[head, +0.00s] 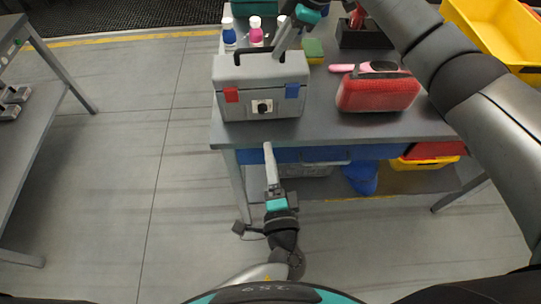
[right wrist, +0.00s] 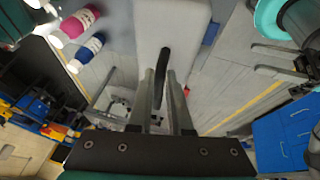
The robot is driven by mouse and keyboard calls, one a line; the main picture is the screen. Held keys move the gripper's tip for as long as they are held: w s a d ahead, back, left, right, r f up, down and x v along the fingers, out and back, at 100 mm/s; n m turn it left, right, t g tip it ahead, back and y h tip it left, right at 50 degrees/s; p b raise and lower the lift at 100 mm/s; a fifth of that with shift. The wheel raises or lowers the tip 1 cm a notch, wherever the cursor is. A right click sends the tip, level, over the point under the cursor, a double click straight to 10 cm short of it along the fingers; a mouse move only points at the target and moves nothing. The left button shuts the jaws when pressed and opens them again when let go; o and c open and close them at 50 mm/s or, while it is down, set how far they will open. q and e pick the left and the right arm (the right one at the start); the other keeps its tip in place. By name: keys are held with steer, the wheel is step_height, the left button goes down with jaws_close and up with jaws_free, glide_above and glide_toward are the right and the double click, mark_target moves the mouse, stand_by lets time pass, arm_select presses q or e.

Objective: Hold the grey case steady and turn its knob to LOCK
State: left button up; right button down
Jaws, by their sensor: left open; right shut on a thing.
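The grey case (head: 231,73) stands upright on the table, with a black handle (head: 239,55) on top, a red latch at left and a blue latch at right. Its dark knob (head: 262,107) sits on a pale plate in the middle of the front; its setting is too small to read. My right gripper (head: 278,53) comes from above and is shut on the handle, which lies between its fingers in the right wrist view (right wrist: 163,78). My left gripper (head: 269,148) is open and empty, below and in front of the case near the table's front edge, apart from the knob.
A yellow bin (head: 500,35) is at far right. Blue drawers hang below the tabletop.

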steer(key=shift+s+d+f, duration=0.1)
steer(key=shift+s+f, duration=0.05)
steer(key=shift+f, duration=0.15)
steer(key=c, duration=1.1)
jaws_free()
steer(key=o, duration=0.3)
steer(key=shift+r, duration=0.2)
steer(key=shift+o, duration=0.2)
